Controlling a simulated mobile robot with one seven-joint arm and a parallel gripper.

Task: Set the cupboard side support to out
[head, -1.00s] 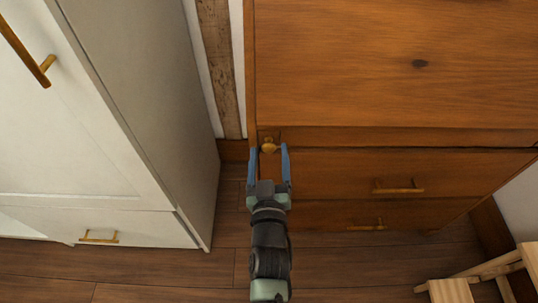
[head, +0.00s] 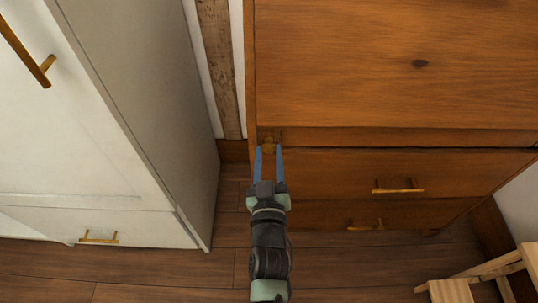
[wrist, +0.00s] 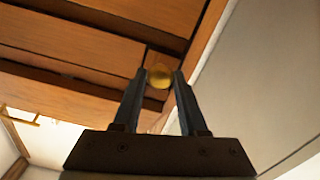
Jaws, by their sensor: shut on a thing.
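The cupboard (head: 400,70) is a brown wooden piece with drawers below its top. The side support shows as a small block with a round brass knob (wrist: 160,75) at the cupboard's upper left front corner. In the head view the knob (head: 268,143) is partly hidden between the fingertips. My gripper (head: 268,149) has its blue fingers shut on the knob, one on each side. In the wrist view my gripper (wrist: 160,77) holds the yellow knob between its tips. The support looks flush with the cupboard front; I cannot tell exactly.
A white wardrobe (head: 100,130) with brass handles stands close on the left. The drawer handles (head: 398,187) stick out right of my gripper. A light wooden stool (head: 450,290) is at the lower right. The floor (head: 180,275) in front is clear.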

